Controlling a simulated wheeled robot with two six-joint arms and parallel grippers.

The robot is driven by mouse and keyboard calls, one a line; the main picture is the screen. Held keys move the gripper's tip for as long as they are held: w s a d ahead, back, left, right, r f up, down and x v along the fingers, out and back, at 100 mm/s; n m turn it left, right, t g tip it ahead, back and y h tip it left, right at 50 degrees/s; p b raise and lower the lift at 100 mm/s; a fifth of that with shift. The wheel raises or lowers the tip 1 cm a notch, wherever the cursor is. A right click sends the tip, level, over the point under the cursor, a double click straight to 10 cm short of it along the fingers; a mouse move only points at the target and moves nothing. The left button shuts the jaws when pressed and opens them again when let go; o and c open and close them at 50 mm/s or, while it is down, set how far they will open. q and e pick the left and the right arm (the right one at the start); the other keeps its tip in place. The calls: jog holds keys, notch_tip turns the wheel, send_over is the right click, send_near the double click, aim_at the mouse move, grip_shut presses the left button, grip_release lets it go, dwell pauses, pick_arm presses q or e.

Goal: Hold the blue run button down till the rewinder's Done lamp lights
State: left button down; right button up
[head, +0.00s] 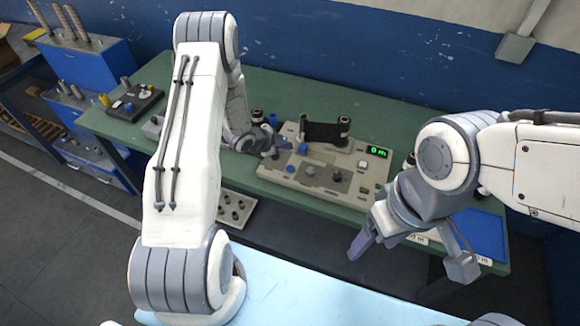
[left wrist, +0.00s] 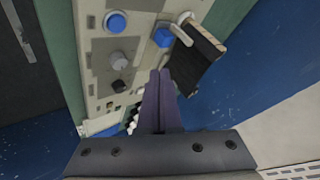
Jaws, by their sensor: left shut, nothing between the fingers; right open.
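The rewinder (head: 350,194) is a beige machine on the green bench, with a black roll (head: 325,132) at its back. A round blue button (head: 290,168) sits on its front left; it shows with a pale ring in the left wrist view (left wrist: 116,22). A second blue part (head: 303,148) stands nearer the roll. My left gripper (head: 276,152) is shut and empty by the machine's left end. Its fingertips (left wrist: 160,74) show apart from the blue button. I cannot pick out the Done lamp. My right gripper (head: 412,254) is open and empty, in front of the bench.
A green display (head: 377,151) is lit on the rewinder. A blue tray (head: 481,232) is at the bench's right end. A black device (head: 134,103) and blue cabinets (head: 88,65) stand left.

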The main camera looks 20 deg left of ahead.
aim_at(287, 170)
pick_arm(q)
jog(key=shift+f, duration=0.15)
notch_tip(287, 170, down, 8)
jog(key=b, duration=0.6)
jog(key=shift+f, duration=0.3)
jog(key=shift+b, duration=0.3)
dwell(1.4)
jog(key=shift+f+b, duration=0.4)
